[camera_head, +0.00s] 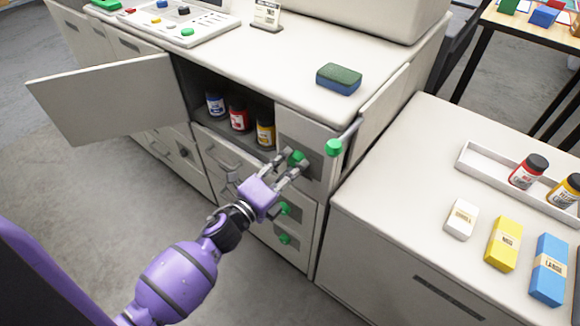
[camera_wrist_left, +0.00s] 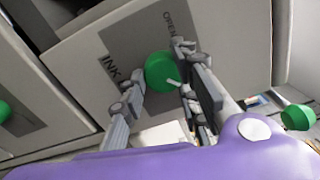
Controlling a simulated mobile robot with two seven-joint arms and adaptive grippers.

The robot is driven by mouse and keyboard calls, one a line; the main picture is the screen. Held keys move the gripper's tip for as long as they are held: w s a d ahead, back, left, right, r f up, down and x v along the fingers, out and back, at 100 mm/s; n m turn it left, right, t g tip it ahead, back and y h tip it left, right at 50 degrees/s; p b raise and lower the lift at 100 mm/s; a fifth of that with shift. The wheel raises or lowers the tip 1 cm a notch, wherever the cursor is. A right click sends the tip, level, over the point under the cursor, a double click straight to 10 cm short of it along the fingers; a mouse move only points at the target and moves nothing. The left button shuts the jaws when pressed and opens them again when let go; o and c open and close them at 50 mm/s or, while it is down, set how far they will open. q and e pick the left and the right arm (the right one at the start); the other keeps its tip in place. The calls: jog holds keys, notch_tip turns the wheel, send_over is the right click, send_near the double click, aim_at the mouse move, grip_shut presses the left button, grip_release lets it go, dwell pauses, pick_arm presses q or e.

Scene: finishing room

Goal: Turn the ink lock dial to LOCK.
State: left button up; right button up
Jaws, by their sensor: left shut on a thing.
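The ink lock dial (camera_head: 297,157) is a round green knob on a grey panel on the cabinet front. In the left wrist view the dial (camera_wrist_left: 159,71) sits beside the words INK and OPEN, and a small white pointer on it points toward the lower right of the picture. No LOCK label is readable. My left gripper (camera_head: 293,160) is at the dial with one finger on either side, shut on it. The fingers also show in the left wrist view (camera_wrist_left: 156,70). My right gripper is not in view.
A cabinet door (camera_head: 105,98) stands open at left, with blue, red and yellow bottles inside. A green-knobbed lever (camera_head: 334,148) sticks out right of the dial. Two green knobs sit below. A sponge (camera_head: 338,79) lies on the countertop. A lower counter (camera_head: 385,190) stands at right.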

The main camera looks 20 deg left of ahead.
pick_arm(q)
jog(key=shift+s+f, duration=0.25)
jog(key=shift+f, duration=0.4)
jog(key=o, duration=1)
jog(key=shift+w, duration=0.1)
jog(key=shift+r, duration=0.35)
jog(key=v, duration=1.2)
jog(key=shift+w, duration=0.1)
